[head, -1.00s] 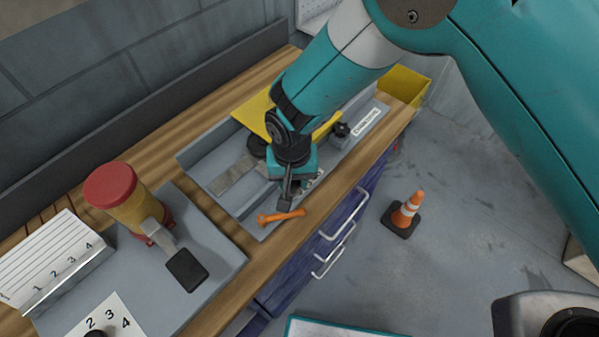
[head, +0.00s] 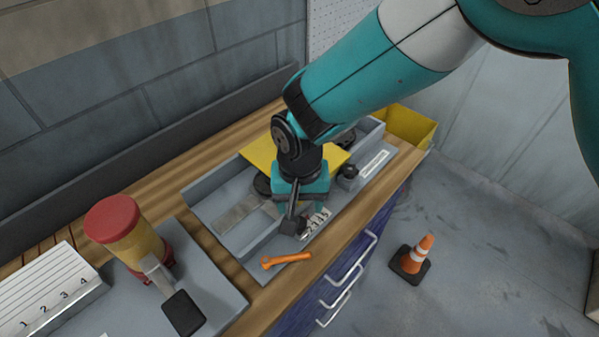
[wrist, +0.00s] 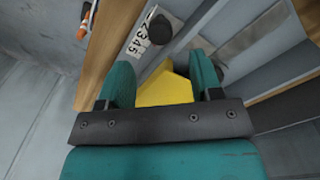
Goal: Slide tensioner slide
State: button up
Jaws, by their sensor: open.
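My gripper (head: 302,198) points down over the grey tray-like fixture (head: 208,212) on the bench. In the wrist view its two teal fingers (wrist: 164,82) are apart, with a yellow part (wrist: 166,86) showing beyond the gap. A printed number scale (head: 318,222) lies on the fixture's front side; it also shows in the wrist view (wrist: 138,40) beside a dark round knob (wrist: 159,29). A dark block (head: 293,226) sits just below the gripper in the head view. I cannot tell which part is the tensioner slide; the gripper hides part of the fixture.
An orange wrench-like tool (head: 286,260) lies at the fixture's front edge. A red-topped yellow canister (head: 122,232) stands at left. A second black knob (head: 348,171) and a yellow bin (head: 408,130) are at right. Drawer handles (head: 345,275) stick out below. A cone (head: 415,258) stands on the floor.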

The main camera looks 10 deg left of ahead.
notch_tip(320, 180, up, 11)
jog(key=b, duration=0.2)
dwell(0.4)
jog(key=d+r+n+y+b, duration=0.15)
jog(key=d+r, duration=0.35)
jog(key=d, duration=0.7)
jog(key=s+d+r+n+y, duration=0.1)
jog(key=s+d+n+y, duration=0.1)
jog(key=s+d, duration=0.9)
jog(key=shift+s+r+n+y+b, duration=0.25)
jog(key=shift+s+n+y+b, duration=0.1)
jog(key=shift+s+b, duration=0.1)
